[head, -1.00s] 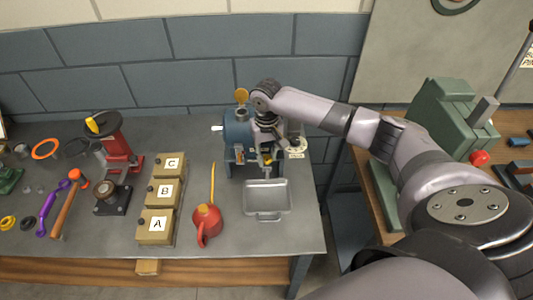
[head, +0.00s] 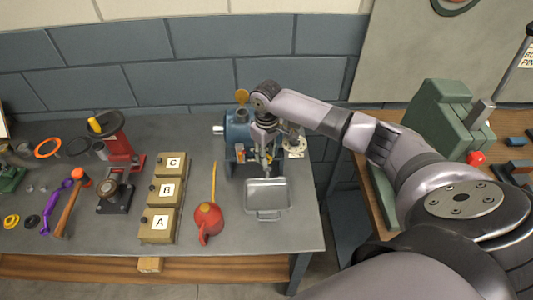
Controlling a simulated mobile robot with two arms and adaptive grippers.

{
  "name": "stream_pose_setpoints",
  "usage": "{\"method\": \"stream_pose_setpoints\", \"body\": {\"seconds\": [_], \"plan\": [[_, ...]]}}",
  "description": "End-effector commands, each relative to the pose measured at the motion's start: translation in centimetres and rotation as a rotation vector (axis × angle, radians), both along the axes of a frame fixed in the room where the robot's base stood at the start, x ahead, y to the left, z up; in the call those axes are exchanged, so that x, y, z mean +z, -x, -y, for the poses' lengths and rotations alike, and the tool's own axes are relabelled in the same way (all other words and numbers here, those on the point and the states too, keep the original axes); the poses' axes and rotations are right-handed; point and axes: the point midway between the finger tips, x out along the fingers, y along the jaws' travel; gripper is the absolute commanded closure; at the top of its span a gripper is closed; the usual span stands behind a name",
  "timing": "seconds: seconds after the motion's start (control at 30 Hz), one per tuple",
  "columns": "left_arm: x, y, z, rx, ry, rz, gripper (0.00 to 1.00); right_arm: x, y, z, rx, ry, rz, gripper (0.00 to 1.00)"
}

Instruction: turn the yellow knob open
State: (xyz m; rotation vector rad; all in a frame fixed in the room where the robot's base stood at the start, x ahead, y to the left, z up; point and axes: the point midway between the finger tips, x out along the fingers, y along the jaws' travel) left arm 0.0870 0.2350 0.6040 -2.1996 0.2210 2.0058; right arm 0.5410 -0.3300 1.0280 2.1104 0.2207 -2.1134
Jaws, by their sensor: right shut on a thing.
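The blue casing (head: 237,133) stands at the back right of the grey bench. A small yellow knob (head: 268,160) is low on its front right side, above the metal tray (head: 268,196). My right gripper (head: 266,156) points down at the knob, with its fingers shut on it. The fingers hide most of the knob, so its turn position cannot be told. My left gripper is not in view.
A red oil can (head: 208,219) stands left of the tray. Boxes A (head: 159,222), B and C form a column farther left. A red device (head: 123,150) and several tools lie at the far left. A green machine (head: 436,115) stands on the right-hand bench.

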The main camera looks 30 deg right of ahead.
Motion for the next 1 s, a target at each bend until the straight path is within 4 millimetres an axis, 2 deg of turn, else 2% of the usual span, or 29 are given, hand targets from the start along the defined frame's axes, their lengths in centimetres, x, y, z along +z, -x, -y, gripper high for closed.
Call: {"method": "stream_pose_setpoints", "body": {"seconds": [0.43,0.47,0.77,1.0], "plan": [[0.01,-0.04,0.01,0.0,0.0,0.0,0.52,0.08,-0.06,0.05,0.013,0.001,0.002,1.0],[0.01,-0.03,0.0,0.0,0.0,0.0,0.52,0.08,-0.06,0.05,0.013,0.001,0.002,0.74],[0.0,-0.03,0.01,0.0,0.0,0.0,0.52,0.05,-0.05,0.06,0.012,0.002,0.002,0.54],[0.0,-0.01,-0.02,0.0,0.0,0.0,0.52,0.09,-0.08,0.16,0.011,0.003,0.003,0.54]]}}
